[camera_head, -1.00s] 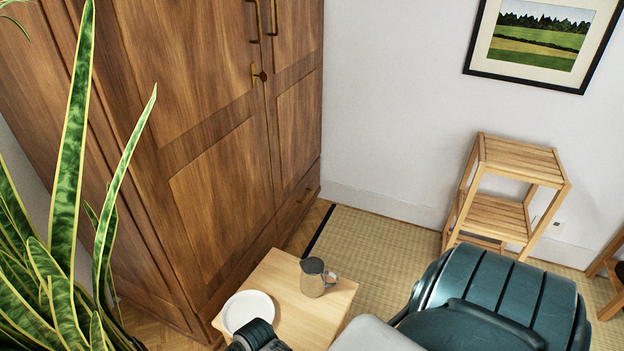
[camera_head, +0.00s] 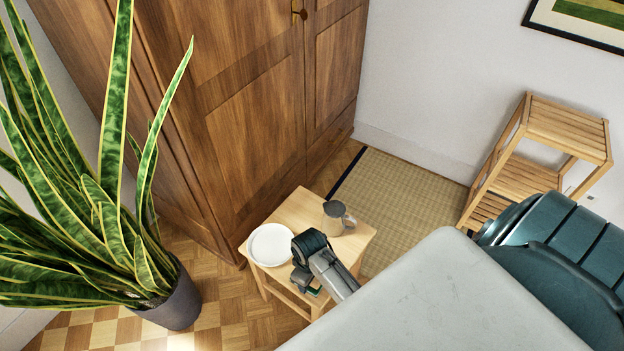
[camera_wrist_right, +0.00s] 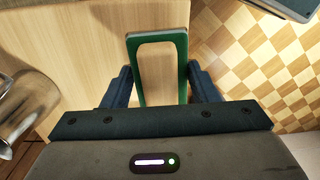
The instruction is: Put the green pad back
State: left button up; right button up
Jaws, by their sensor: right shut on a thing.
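The green pad (camera_wrist_right: 157,36) shows in the right wrist view as a rounded rectangular green frame with a wood-coloured middle. It is between the two fingers of my right gripper (camera_wrist_right: 161,86), which is shut on it. In the head view my right gripper (camera_head: 304,282) is at the front edge of the small wooden table (camera_head: 297,208), and only a sliver of the pad (camera_head: 315,291) shows beneath it. I cannot tell whether the pad touches the tabletop. My left gripper is not in view.
A white plate (camera_head: 270,245) and a grey mug (camera_head: 336,218) stand on the small table close to my right gripper. A potted plant (camera_head: 172,300) is at the left, a wooden wardrobe (camera_head: 255,130) behind.

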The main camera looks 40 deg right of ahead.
jog(key=w+d, duration=0.1)
jog(key=w, duration=0.1)
jog(key=w+d, duration=0.2)
jog(key=shift+d+f, duration=0.2)
jog(key=shift+w+d+f+p, duration=0.1)
jog(key=shift+w+f+p, duration=0.05)
jog(key=shift+f, duration=0.75)
jog(key=shift+w+d+f+p, duration=0.1)
jog(key=shift+f+p, duration=0.05)
jog(key=shift+f, duration=0.75)
jog(key=o, duration=0.9)
notch_tip(320, 180, up, 12)
jog(key=shift+r, duration=0.1)
